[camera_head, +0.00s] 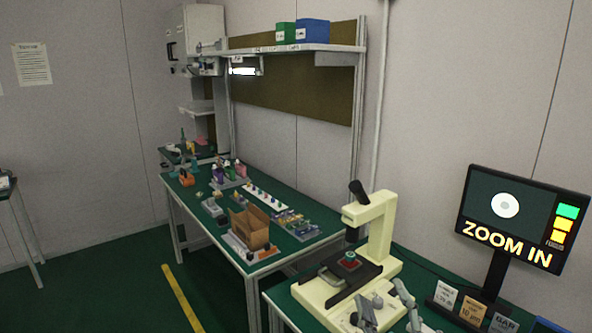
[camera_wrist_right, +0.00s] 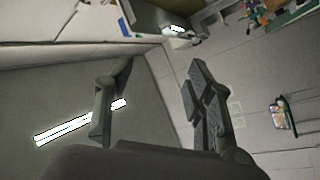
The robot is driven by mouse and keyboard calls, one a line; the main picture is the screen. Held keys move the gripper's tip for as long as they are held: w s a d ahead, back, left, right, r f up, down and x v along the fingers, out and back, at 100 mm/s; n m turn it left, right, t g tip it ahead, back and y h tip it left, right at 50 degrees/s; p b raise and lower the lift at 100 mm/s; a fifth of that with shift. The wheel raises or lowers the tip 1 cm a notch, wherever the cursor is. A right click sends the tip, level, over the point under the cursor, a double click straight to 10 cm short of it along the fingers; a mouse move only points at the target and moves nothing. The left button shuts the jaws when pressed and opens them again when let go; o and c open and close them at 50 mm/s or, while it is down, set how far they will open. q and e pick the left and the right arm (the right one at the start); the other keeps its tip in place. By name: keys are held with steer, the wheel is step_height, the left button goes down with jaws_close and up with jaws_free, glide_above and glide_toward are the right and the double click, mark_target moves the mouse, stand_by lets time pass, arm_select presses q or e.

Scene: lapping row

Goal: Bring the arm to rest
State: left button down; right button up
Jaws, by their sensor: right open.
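My right gripper (camera_head: 382,298) is low in the head view, in front of the cream microscope (camera_head: 383,230). Its fingers point up and stand apart. In the right wrist view the gripper (camera_wrist_right: 162,68) is open, with nothing between its two dark fingers. That view is tilted and shows the wall and ceiling lights beyond the fingers. My left gripper is not in the head view.
The microscope's dark stage holds a small red and green piece (camera_head: 349,261). A monitor (camera_head: 520,222) reading "ZOOM IN" and several small signs (camera_head: 472,309) stand at the right. A long green bench (camera_head: 200,222) with a cardboard box (camera_head: 250,227) lies behind left.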

steer(key=s+d+f+m+g+h, duration=0.2)
steer(key=s+d+f+m+g, duration=0.15)
steer(key=f, duration=0.45)
steer(key=s+d+f+m+g+h, duration=0.3)
steer(key=d+f+g, duration=0.15)
steer(key=f, duration=0.45)
steer(key=s+a+f+m+g+y, duration=0.1)
steer(key=s+f+g, duration=0.45)
steer(key=s, duration=0.35)
steer(key=s+a+f+g+y, duration=0.2)
steer(key=s+f+g, duration=0.3)
steer(key=s, duration=0.4)
step_height(320, 180, down, 26)
steer(key=s, duration=0.1)
steer(key=s+d+f+g, duration=0.1)
steer(key=s+d+f, duration=0.2)
steer(key=s+f, duration=1.4)
steer(key=shift+d+f+h, duration=0.2)
steer(key=shift+f+h, duration=0.05)
steer(key=shift+h, duration=0.05)
steer(key=shift+s+g, duration=0.1)
steer(key=shift+g, duration=0.15)
